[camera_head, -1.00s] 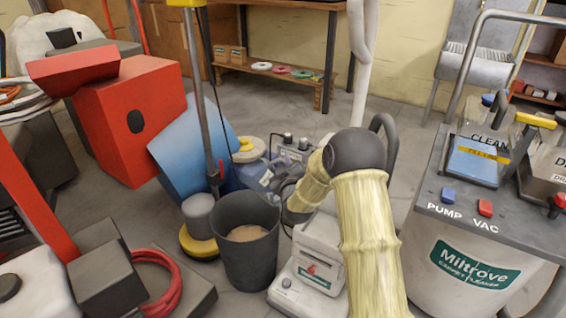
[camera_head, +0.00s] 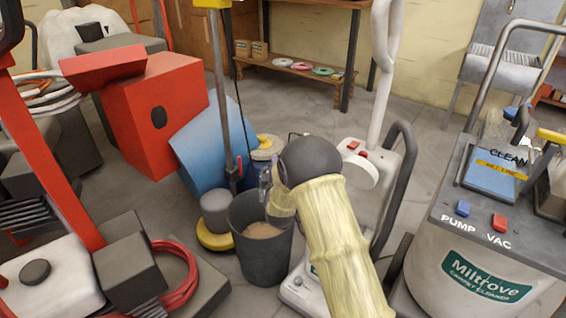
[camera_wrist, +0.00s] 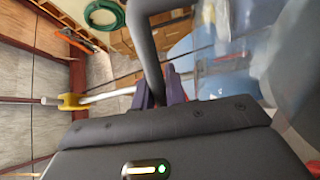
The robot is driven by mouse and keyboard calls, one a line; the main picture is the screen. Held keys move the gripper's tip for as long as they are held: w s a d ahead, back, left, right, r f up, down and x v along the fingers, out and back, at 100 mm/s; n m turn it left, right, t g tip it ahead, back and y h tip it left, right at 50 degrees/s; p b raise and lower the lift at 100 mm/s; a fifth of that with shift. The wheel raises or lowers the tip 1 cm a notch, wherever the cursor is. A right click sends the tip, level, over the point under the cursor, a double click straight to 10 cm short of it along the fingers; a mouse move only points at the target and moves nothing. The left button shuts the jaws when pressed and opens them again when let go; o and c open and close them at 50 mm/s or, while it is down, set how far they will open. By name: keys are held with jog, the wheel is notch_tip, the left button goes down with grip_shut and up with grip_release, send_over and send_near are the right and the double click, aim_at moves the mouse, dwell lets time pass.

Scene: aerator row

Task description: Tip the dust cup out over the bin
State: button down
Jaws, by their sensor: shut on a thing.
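The bin (camera_head: 262,255) is a dark grey round tub on the floor, open at the top, with brownish stuff inside. My gripper (camera_head: 274,172) is mostly hidden behind my arm, above the bin's far rim. In the wrist view my gripper's purple fingers (camera_wrist: 163,92) are shut on a dark bar that looks like the handle of the dust cup. The dust cup (camera_head: 265,184) looks clear and shows only in part above the bin. It also shows blurred at the right of the wrist view (camera_wrist: 270,50). I cannot tell its tilt or what is in it.
A white upright vacuum (camera_head: 352,205) stands just right of the bin. A floor polisher with a yellow base (camera_head: 213,240) stands close on the left, with a blue panel (camera_head: 200,140) behind. A carpet cleaner (camera_head: 480,265) is at right, red machines (camera_head: 155,115) at left.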

jog(key=shift+a+r+n+p, duration=0.15)
jog(key=shift+a+n+p, duration=0.3)
jog(key=shift+a+n, duration=0.6)
jog(key=a+f+n, duration=0.1)
jog(key=n, duration=0.1)
jog(key=a+f+n, duration=0.1)
jog(key=a, duration=0.1)
jog(key=a+f+n+p, duration=0.1)
jog(key=n, duration=0.1)
jog(key=shift+s+a+f+n, duration=0.15)
jog(key=shift+a+f+n, duration=0.1)
jog(key=shift+n, duration=0.1)
jog(key=shift+a, duration=0.1)
